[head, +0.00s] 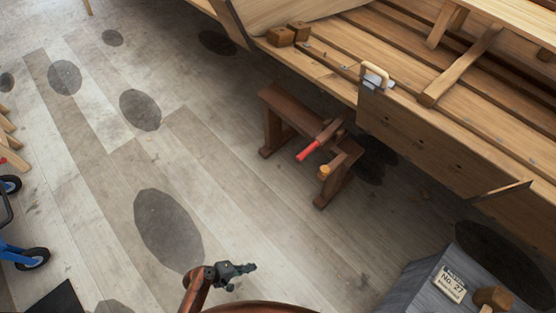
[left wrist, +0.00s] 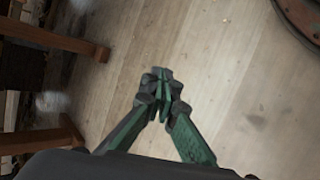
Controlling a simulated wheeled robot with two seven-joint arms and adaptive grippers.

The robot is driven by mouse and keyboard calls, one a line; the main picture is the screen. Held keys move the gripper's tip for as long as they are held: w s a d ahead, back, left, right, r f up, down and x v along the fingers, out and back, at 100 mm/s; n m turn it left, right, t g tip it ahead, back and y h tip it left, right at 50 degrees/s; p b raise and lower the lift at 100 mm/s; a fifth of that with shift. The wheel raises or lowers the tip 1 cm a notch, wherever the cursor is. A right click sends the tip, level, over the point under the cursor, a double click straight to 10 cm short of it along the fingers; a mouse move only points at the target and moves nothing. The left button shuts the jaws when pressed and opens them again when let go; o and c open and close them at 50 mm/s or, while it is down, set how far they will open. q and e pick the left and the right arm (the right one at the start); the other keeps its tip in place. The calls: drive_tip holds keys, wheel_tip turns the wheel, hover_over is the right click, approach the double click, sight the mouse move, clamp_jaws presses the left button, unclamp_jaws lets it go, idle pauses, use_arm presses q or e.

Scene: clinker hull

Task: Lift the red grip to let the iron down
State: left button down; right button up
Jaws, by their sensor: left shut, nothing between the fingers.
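The red grip (head: 307,151) is the end of a lever on a low dark wooden bench (head: 283,106) beside the hull. It points down and to the left in the head view. I cannot make out the iron for certain. My left gripper (head: 252,267) is low in the head view, apart from the bench and well short of the red grip. In the left wrist view the left gripper (left wrist: 163,75) is shut with its fingertips together over bare floor, holding nothing. The red grip does not show there. My right gripper is not in view.
The planked wooden hull (head: 420,130) rises behind the bench. A grey box (head: 425,285) with a label and a mallet (head: 493,297) stands at lower right. Blue wheeled gear (head: 25,257) is at far left. The floor between gripper and bench is clear.

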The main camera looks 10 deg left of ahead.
use_arm(q)
drive_tip(key=w+d+r+n+t+h+b, duration=0.1)
drive_tip(key=w+d+r+n+t, duration=0.15)
drive_tip(key=w, duration=0.45)
drive_tip(key=w+d+r+n+t+h+b, duration=0.1)
drive_tip(key=w+d+r+n+h, duration=0.1)
drive_tip(key=w+r+n, duration=0.3)
drive_tip(key=w+r+n+t+h+b, duration=0.1)
drive_tip(key=w+r+n+t, duration=0.6)
drive_tip(key=w+r, duration=0.8)
drive_tip(key=w+n+b, duration=0.1)
drive_tip(key=w, duration=0.2)
drive_tip(key=shift+w+d+t+h+b, duration=0.2)
drive_tip(key=shift+w+t+h+b, duration=0.1)
drive_tip(key=shift+t+b, duration=0.1)
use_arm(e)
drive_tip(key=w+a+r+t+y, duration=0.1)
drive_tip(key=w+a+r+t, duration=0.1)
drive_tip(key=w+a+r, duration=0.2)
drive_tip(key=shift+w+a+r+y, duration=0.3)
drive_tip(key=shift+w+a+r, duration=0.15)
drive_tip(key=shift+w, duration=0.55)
